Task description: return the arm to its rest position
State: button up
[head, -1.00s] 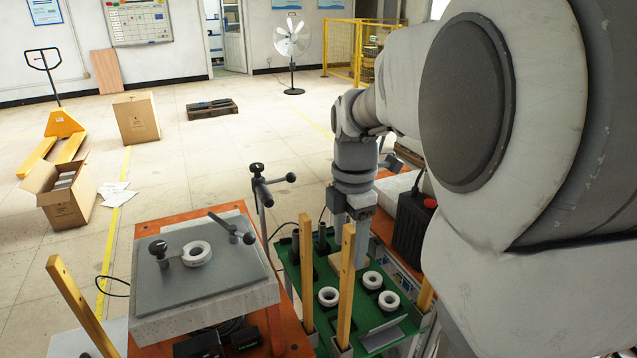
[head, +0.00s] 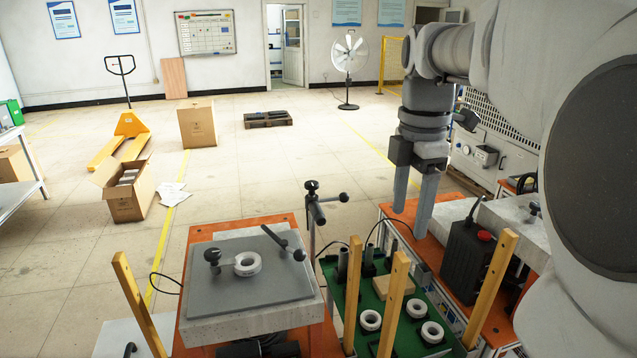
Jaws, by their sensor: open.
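My gripper (head: 412,208) hangs in the upper right of the head view, fingers pointing down and apart, with nothing between them. It is above and behind the green tray (head: 409,344), in front of the orange bench (head: 437,243). My arm reaches in from the right edge and hides part of the bench on that side. Several white rings (head: 370,320) sit in the green tray.
Wooden posts (head: 395,303) stand upright around the tray. A black box with a red button (head: 468,262) stands on the bench at the right. The floor behind is mostly free, with a pallet jack (head: 128,125) and cartons (head: 197,124).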

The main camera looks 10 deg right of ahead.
jog(key=s+a+f+m+t, duration=0.5)
jog(key=s+a+m, duration=0.5)
jog(key=m, duration=0.8)
jog(key=shift+s+a+f+t, duration=0.3)
jog(key=shift+s+f, duration=0.8)
jog(key=shift+s, duration=0.1)
